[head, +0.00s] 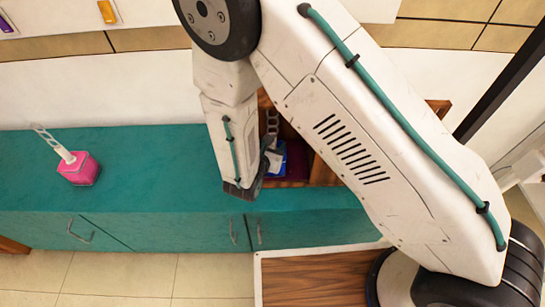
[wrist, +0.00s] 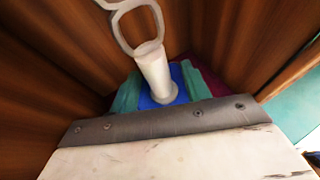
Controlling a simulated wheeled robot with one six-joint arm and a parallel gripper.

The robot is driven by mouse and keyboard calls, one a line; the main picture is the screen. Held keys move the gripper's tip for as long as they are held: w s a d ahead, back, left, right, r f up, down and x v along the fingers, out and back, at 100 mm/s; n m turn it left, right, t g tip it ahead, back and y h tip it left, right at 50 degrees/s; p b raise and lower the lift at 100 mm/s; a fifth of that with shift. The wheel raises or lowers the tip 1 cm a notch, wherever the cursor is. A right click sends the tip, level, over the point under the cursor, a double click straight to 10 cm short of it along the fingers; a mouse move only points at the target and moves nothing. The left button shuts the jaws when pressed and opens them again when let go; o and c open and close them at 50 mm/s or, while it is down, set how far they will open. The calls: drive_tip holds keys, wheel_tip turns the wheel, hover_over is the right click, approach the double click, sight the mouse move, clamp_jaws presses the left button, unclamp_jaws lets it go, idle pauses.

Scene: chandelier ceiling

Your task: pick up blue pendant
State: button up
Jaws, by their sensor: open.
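The blue pendant (head: 281,156) sits inside a wooden box on the teal cabinet, partly hidden behind my arm. In the wrist view its blue body (wrist: 180,78) shows below a white stem and pale chain links. My gripper (head: 263,172) is at the open front of the box, close to the pendant. In the wrist view its teal fingers (wrist: 164,90) are open, one on each side of the blue body. Whether they touch it cannot be told.
The wooden box (wrist: 55,50) has walls close on both sides and a maroon floor. A pink pendant (head: 78,170) stands at the left on the teal cabinet (head: 150,160), with clear top between. An orange piece (head: 107,12) is on the back wall. A wood-topped surface (head: 310,278) lies in front.

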drive_tip(key=shift+w+d+f, duration=0.15)
drive_tip(key=shift+w, duration=0.2)
drive_tip(key=shift+c, duration=0.4)
clamp_jaws()
